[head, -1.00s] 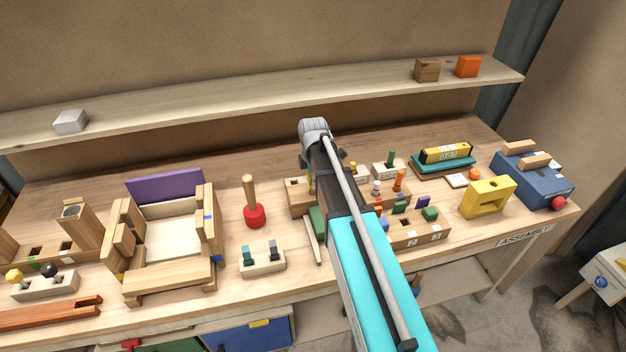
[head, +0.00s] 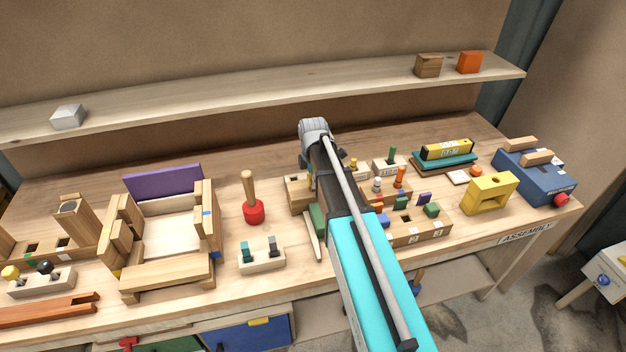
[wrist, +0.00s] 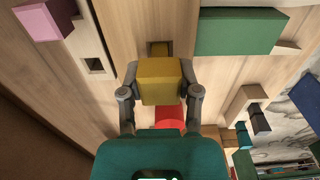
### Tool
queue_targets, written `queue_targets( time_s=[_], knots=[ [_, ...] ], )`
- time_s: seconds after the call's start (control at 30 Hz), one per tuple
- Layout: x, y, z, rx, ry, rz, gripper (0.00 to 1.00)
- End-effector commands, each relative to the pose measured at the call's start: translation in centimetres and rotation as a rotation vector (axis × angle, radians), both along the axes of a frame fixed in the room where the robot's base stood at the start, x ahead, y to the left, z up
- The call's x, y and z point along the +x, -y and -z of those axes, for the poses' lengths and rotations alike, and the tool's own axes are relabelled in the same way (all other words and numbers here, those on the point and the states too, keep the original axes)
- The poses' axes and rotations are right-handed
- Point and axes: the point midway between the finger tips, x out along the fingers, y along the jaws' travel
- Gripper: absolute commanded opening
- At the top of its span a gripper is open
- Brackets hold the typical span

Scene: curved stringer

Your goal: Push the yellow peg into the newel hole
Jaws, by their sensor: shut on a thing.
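In the wrist view my gripper (wrist: 159,70) is shut on a yellow block-like peg (wrist: 159,85), one finger on each side of it. Just beyond the peg is a square opening (wrist: 160,48) in a pale wooden piece (wrist: 145,20), apparently the newel hole. The peg's lower end is hidden, so I cannot tell whether any of it is inside. In the head view my arm hides the gripper and this peg.
In the wrist view an empty square hole (wrist: 95,65), a pink block (wrist: 45,18) and a green block (wrist: 240,30) lie nearby. In the head view a red mallet (head: 254,212) stands left of my arm, and a yellow block (head: 490,193) sits to the right.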

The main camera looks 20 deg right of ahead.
Motion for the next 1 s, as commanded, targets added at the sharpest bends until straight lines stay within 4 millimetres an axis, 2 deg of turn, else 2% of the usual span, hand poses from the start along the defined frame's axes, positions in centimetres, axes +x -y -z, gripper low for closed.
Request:
queue_targets(
  time_s=[0.27, 0.3, 0.5, 1.0],
  knots=[
    [0.00, 0.00, 0.57, 0.000, 0.000, 0.000, 0.10],
    [0.00, 0.00, 0.49, 0.000, 0.000, 0.000, 0.49],
    [0.00, 0.00, 0.46, 0.000, 0.000, 0.000, 0.83],
    [0.00, 0.00, 0.26, 0.000, 0.000, 0.000, 0.83]
  ],
)
